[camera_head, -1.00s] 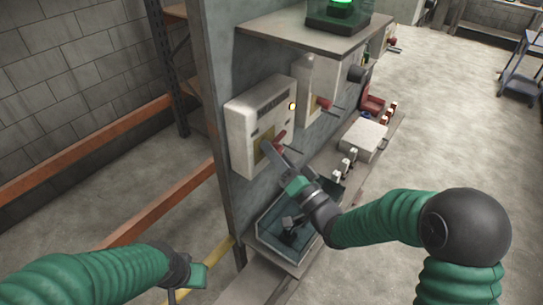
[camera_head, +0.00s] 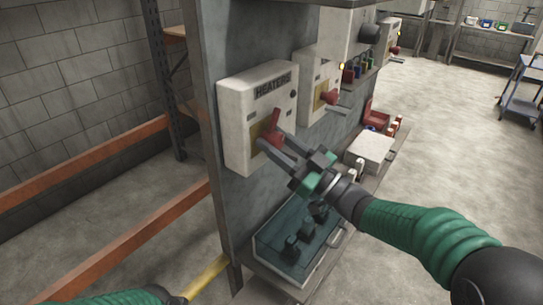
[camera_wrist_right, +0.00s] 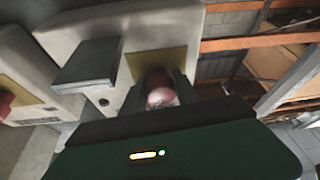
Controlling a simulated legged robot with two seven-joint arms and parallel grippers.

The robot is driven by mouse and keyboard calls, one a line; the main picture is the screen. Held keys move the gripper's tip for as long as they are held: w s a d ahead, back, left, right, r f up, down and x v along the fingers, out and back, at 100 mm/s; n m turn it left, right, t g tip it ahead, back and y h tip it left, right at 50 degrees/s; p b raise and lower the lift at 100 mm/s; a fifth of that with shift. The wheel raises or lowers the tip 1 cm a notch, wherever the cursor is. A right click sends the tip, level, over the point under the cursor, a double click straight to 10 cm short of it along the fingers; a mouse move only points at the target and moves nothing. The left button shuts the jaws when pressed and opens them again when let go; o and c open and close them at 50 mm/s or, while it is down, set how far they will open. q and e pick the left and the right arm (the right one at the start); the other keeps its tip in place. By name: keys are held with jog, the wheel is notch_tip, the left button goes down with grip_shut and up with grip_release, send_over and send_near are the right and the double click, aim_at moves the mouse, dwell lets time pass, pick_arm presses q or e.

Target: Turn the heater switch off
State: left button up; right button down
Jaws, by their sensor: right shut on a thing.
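The heater box (camera_head: 238,117) is a white wall box labelled HEATERS. Its red switch handle (camera_head: 274,124) points up over a yellowish plate, and the small round lamp (camera_head: 293,95) on the box is dark. My right gripper (camera_head: 268,147) is at the base of the handle, its fingers shut on the red switch part. In the right wrist view the red knob (camera_wrist_right: 160,91) sits between the two dark fingers, against the yellow plate (camera_wrist_right: 142,63). The fingers partly hide the switch.
A similar switch box (camera_head: 318,86) with a red handle is just right of the heater box; a lit yellow lamp (camera_head: 341,66) is near it. A glassy tray (camera_head: 297,243) and a white box (camera_head: 372,150) lie on the ledge below. Open floor is on the right.

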jog(key=n+g+b, duration=0.1)
jog(key=n, duration=0.1)
jog(key=n+g+y+b, duration=0.1)
jog(key=n, duration=0.2)
jog(key=shift+d+b, duration=0.2)
jog(key=shift+b, duration=0.15)
jog(key=shift+r+n+g+b, duration=0.15)
jog(key=shift+n+g+b, duration=0.75)
jog(key=shift+n, duration=1)
jog(key=shift+n+g, duration=0.3)
jog(key=shift+g, duration=0.1)
jog(key=shift+a, duration=0.1)
